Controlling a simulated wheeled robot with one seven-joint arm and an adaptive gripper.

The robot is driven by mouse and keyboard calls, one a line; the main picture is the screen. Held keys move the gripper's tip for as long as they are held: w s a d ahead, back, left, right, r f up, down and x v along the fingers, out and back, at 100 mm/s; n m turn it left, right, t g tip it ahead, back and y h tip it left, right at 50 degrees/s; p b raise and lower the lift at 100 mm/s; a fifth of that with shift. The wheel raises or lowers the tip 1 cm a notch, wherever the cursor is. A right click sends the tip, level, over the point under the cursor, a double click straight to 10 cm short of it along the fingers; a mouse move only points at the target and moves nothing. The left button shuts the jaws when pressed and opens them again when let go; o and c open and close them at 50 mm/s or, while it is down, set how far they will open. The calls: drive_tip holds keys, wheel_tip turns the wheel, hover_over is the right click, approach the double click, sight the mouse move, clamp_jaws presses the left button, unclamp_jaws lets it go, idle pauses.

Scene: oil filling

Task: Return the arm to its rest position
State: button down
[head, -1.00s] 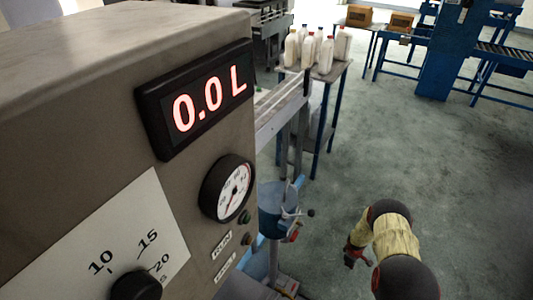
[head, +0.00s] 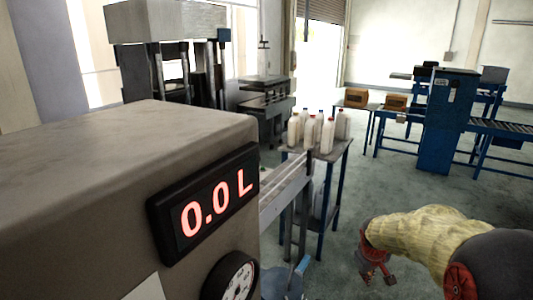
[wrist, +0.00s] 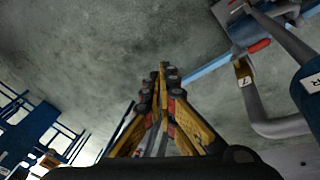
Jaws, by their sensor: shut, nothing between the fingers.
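My gripper (wrist: 163,75) shows in the wrist view with its yellow and black fingers together at the tips. Nothing is between them, and bare grey floor lies behind. In the head view my arm, with a yellow sleeve, reaches in at the lower right. Its end (head: 376,272) is small and dark there, so the fingers are hard to make out. It is apart from the filling machine (head: 110,190), whose display (head: 208,205) reads 0.0 L.
White bottles (head: 318,132) stand on a small table (head: 338,150) beyond the machine. A blue conveyor station (head: 445,125) and cardboard boxes (head: 357,97) are farther back. Pipes (wrist: 265,100) show at the right of the wrist view. Open floor (head: 390,185) lies around my arm.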

drive_tip(key=s+a+r+m+t, duration=0.1)
drive_tip(key=s+a+r, duration=0.3)
drive_tip(key=s+r, duration=0.3)
drive_tip(key=s+a+r+m, duration=0.1)
drive_tip(key=s+a+r, duration=0.2)
drive_tip(key=s+r, duration=0.35)
drive_tip(key=s+a+r+y, duration=0.1)
drive_tip(key=s+a, duration=0.2)
drive_tip(key=s, duration=0.5)
drive_tip(key=s+a+r+m+t+y, duration=0.1)
drive_tip(key=s+a, duration=0.2)
drive_tip(key=s, duration=0.6)
drive_tip(key=shift+s+r+m, duration=0.2)
drive_tip(key=shift+r+m, duration=0.05)
drive_tip(key=shift+m, duration=0.05)
